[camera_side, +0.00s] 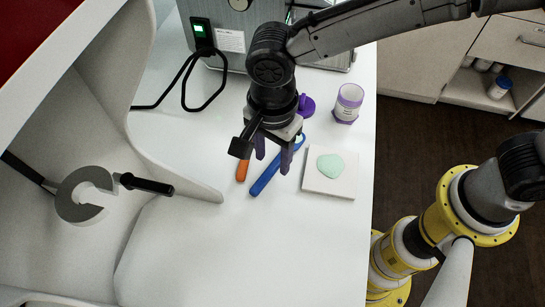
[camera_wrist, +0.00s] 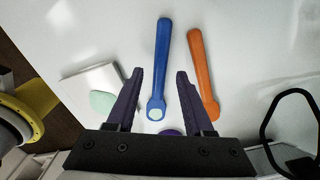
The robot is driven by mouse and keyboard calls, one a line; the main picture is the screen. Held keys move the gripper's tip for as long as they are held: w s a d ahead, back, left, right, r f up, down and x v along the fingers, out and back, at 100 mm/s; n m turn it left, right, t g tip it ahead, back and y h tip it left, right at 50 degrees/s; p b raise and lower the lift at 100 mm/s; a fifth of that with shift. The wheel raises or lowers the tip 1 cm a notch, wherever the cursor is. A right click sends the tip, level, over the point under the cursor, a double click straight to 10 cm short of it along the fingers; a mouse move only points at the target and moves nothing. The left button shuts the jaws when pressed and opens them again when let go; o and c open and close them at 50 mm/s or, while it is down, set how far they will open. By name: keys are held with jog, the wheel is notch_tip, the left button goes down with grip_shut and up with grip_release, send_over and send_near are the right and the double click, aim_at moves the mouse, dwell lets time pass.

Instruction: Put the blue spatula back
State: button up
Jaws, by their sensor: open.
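The blue spatula (camera_side: 264,181) lies on the white worktop, with a bit of pale green material on its head (camera_wrist: 156,113). In the wrist view the blue spatula (camera_wrist: 163,62) runs lengthwise, its head end between my fingers. My gripper (camera_side: 271,164) is above the spatulas with its purple fingers pointing down. In the wrist view my gripper (camera_wrist: 158,82) is open and empty, the fingers on either side of the blue spatula's line. Whether the fingertips are level with the spatula I cannot tell.
An orange spatula (camera_wrist: 203,72) lies close beside the blue one. A white square tile (camera_side: 317,188) with a mint-green blob (camera_side: 331,166) lies to the right. A machine (camera_side: 230,20) with a black cable is at the back. The front worktop is clear.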

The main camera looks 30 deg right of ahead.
aim_at(273, 166)
notch_tip(273, 166, up, 10)
jog(key=shift+r, duration=0.2)
jog(key=shift+d, duration=0.15)
jog(key=w+d+r+n+t+y, duration=0.1)
jog(key=d+r+n, duration=0.35)
jog(key=d, duration=0.75)
jog(key=s+d+n+t, duration=0.2)
jog(key=s+d+n, duration=0.2)
jog(key=d, duration=0.6)
jog(key=s+d+f+n+t+h, duration=0.1)
jog(key=s+d+n+t, duration=0.1)
jog(key=s+d+n, duration=0.3)
jog(key=s+d, duration=0.3)
jog(key=d, duration=0.2)
jog(key=shift+s+t, duration=0.25)
jog(key=shift+t, duration=0.05)
